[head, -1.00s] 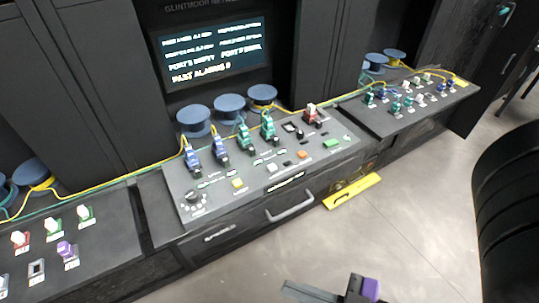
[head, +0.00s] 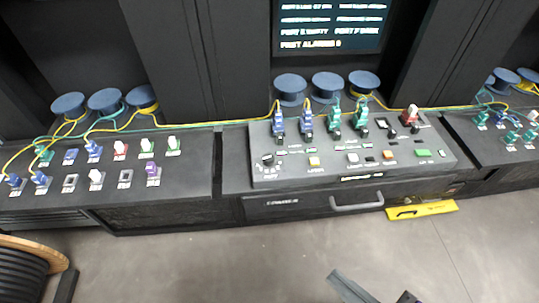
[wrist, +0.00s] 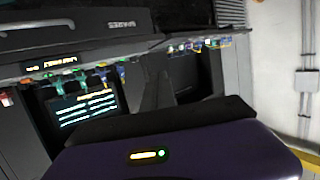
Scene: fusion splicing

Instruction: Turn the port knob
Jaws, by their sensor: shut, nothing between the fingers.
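The port knob (head: 268,159) is a small black rotary knob with pale marks around it. It sits at the left front of the central console panel (head: 300,177) in the head view. My gripper (head: 338,279) shows only partly at the bottom edge of the head view, as a grey finger piece. It is shut and empty, out over the floor in front of the console and well apart from the knob. In the wrist view the purple wrist housing fills the lower part, and I cannot make out the knob there.
Blue and teal connectors (head: 334,122) stand behind the knob, with blue spools (head: 290,85) and a yellow cable (head: 215,124) further back. A yellow button (head: 314,162) is right of the knob. A drawer handle (head: 357,202) juts out below. A cable drum (head: 30,270) stands lower left.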

